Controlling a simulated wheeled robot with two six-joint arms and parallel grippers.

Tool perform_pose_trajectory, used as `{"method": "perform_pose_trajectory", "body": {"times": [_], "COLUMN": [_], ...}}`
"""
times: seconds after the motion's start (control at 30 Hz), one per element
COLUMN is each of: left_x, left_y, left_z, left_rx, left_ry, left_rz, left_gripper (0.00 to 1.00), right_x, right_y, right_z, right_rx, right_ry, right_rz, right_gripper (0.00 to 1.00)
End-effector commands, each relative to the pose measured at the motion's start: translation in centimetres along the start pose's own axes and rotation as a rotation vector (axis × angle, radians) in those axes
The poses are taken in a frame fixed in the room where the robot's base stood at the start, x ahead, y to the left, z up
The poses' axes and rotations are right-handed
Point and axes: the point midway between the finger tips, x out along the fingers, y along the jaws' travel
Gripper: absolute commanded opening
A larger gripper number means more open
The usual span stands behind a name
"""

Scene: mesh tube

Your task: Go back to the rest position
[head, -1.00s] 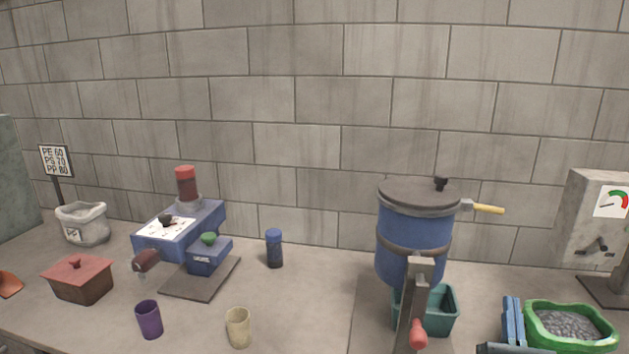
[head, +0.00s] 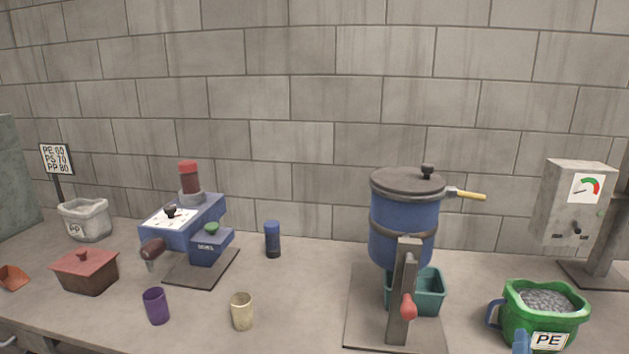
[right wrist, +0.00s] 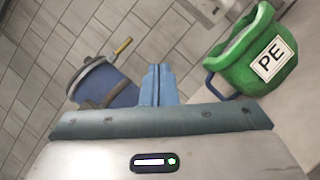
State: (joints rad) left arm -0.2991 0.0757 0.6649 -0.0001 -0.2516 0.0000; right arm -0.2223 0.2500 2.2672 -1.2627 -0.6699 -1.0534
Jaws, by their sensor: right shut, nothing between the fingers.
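My right gripper (head: 522,342) shows only its blue fingertips at the bottom edge of the head view, just left of the PE label on the green bin. In the right wrist view its blue fingers (right wrist: 158,84) are closed together with nothing between them. The green bin (head: 512,300) holds grey pellets and stands on the bench with a dark blue handle on its left side. It also shows in the right wrist view (right wrist: 229,66), to the right of and apart from the fingers. My left gripper is not in view.
A blue lidded pot (head: 400,225) on a stand with a red-tipped lever (head: 405,290) and a teal box (head: 430,290) is left of the bin. A grey gauge box (head: 565,215) stands behind right. Purple (head: 155,308) and cream (head: 241,312) cups stand near the front edge.

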Motion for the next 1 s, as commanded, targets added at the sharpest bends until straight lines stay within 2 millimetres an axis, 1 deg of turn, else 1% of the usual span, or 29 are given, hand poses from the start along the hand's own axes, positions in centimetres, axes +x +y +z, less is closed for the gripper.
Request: {"method": "perform_pose_trajectory", "body": {"times": [0.17,0.27,0.3,0.37,0.4,0.47,0.5,0.6,0.77,0.9,1.0], "left_x": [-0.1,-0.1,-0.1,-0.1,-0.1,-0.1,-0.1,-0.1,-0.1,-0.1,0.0], "left_y": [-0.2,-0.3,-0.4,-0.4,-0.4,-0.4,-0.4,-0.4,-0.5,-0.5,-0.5], "left_z": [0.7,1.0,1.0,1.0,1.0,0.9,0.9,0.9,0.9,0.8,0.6], "left_rx": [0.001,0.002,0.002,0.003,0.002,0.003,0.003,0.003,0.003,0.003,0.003], "left_ry": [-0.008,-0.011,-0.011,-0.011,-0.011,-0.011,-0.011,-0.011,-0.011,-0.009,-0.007], "left_rz": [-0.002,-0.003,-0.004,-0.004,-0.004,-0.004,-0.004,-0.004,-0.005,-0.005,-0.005], "left_gripper": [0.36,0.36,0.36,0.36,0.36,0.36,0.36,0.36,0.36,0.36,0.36], "right_x": [-3.1,-6.6,-8.4,-11.4,-13.2,-15.9,-17.6,-21.3,-26.7,-30.9,-30.9], "right_y": [-4.7,-8.2,-9.5,-11.2,-11.9,-12.7,-13.1,-13.5,-13.2,-12.5,-14.4], "right_z": [-1.3,-2.9,-3.7,-4.9,-5.6,-6.6,-7.0,-8.0,-8.9,-9.1,-11.2], "right_rx": [0.357,0.626,0.739,0.889,0.972,1.071,1.125,1.226,1.326,1.369,1.361], "right_ry": [0.055,0.078,0.081,0.076,0.068,0.052,0.039,0.005,-0.060,-0.122,-0.134], "right_rz": [-0.257,-0.493,-0.606,-0.774,-0.876,-1.017,-1.103,-1.295,-1.562,-1.774,-1.782], "right_gripper": [0.00,0.00,0.00,0.00,0.00,0.00,0.00,0.00,0.00,0.00,0.00]}}
